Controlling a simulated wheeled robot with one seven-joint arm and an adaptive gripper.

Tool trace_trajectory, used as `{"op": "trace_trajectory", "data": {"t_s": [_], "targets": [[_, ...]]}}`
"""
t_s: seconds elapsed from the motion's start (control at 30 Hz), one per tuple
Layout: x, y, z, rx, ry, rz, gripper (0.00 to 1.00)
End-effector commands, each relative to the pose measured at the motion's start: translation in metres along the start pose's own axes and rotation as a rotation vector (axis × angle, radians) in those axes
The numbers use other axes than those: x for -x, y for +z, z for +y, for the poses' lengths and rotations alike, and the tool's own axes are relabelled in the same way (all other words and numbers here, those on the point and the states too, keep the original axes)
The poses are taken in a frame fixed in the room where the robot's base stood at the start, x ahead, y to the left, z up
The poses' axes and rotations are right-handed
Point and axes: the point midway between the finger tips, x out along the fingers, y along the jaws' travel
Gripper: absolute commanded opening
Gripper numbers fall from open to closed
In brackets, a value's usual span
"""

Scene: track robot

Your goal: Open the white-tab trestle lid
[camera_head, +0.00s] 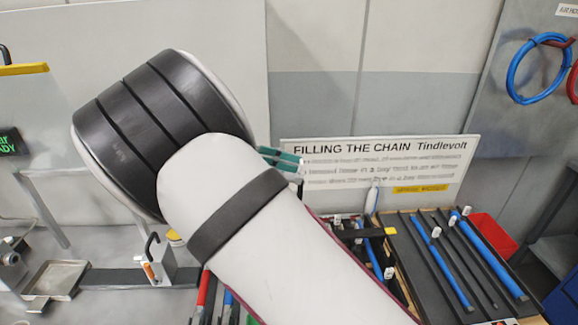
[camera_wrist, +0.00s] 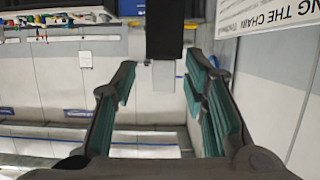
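My gripper (camera_wrist: 165,78) is open in the wrist view, its teal-padded fingers wide apart with nothing held between them. A black block (camera_wrist: 165,28) with a pale grey piece (camera_wrist: 165,77) below it shows beyond the gap; I cannot tell whether it belongs to the lid. In the head view my large arm links cover the middle, and the teal finger pads (camera_head: 280,158) of my gripper show just left of the sign. I cannot single out the trestle lid with certainty. Several white tabs, such as one white tab (camera_head: 436,232), show on the rods at the right.
A dark rack (camera_head: 405,250) holds black and blue rods. An open case (camera_head: 400,290) with tools stands left of it, partly behind my arm. A white sign (camera_head: 390,165) stands behind. A red bin (camera_head: 492,236) is at the right; a metal tray (camera_head: 55,278) lies at the left.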

Motion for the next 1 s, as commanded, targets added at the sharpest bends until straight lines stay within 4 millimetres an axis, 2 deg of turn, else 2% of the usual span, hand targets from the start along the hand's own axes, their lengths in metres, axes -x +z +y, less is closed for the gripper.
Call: {"op": "trace_trajectory", "data": {"t_s": [0.2,0.33,0.7,0.8,1.0], "targets": [[0.001,-0.002,-0.002,-0.006,-0.002,-0.001,0.40],[0.012,-0.002,-0.003,-0.008,-0.005,-0.001,0.40],[0.082,-0.001,-0.002,-0.007,-0.004,-0.001,0.40],[0.097,-0.001,-0.002,-0.006,-0.004,-0.001,0.40],[0.114,-0.001,-0.001,-0.005,-0.002,0.000,0.40]]}}
